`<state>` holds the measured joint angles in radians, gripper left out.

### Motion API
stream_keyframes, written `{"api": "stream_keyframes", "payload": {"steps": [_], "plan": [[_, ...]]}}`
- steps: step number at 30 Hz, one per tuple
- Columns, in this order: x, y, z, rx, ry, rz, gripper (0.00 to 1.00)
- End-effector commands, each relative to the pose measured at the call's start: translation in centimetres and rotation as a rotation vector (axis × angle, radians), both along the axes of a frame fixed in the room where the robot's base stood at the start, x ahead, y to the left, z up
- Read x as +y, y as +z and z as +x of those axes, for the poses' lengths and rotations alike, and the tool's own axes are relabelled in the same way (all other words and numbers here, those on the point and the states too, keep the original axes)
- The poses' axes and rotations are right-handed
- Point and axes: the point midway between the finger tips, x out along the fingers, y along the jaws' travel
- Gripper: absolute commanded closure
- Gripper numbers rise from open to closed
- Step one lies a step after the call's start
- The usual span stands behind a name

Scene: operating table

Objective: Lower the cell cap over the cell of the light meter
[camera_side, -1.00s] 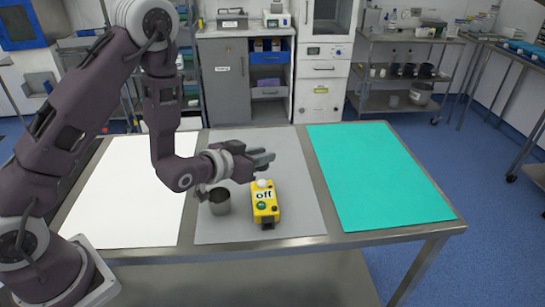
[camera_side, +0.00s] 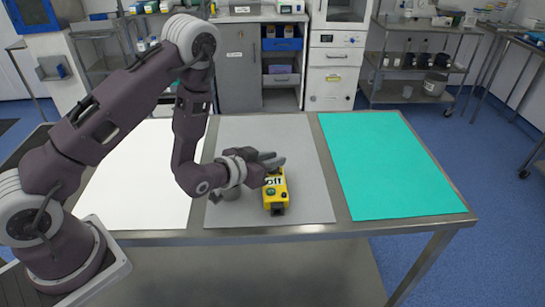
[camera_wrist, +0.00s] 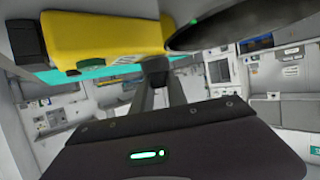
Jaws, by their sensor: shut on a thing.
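The yellow light meter (camera_side: 276,197) lies on the grey mat, with a partly covered "off" label and a green button. It also shows at the upper left of the wrist view (camera_wrist: 100,38). My gripper (camera_side: 272,160) is low over the meter's far end and hides the white dome of the cell. In the wrist view the fingers (camera_wrist: 155,90) are close together, shut on a small dark piece (camera_wrist: 155,66), seemingly the cell cap. Whether the cap touches the cell is hidden.
A white sheet (camera_side: 140,190) lies to the left and a teal sheet (camera_side: 390,165) to the right, both bare. The table's front edge (camera_side: 330,230) is near the meter.

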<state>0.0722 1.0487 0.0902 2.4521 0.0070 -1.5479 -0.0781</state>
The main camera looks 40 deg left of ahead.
Motion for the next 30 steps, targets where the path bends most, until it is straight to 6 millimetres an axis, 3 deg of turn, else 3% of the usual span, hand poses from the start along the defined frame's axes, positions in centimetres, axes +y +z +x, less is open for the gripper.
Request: {"api": "stream_keyframes", "payload": {"steps": [3, 4, 8, 19, 30], "plan": [[0.0, 0.0, 0.0, 0.000, 0.000, 0.000, 1.00], [0.0, 0.0, 0.0, 0.000, 0.000, 0.000, 0.80], [0.0, 0.0, 0.0, 0.000, 0.000, 0.000, 0.56], [0.0, 0.8, 0.0, -0.001, 0.000, 0.000, 0.56], [0.0, 8.9, 0.1, -0.005, 0.000, -0.001, 0.56]]}}
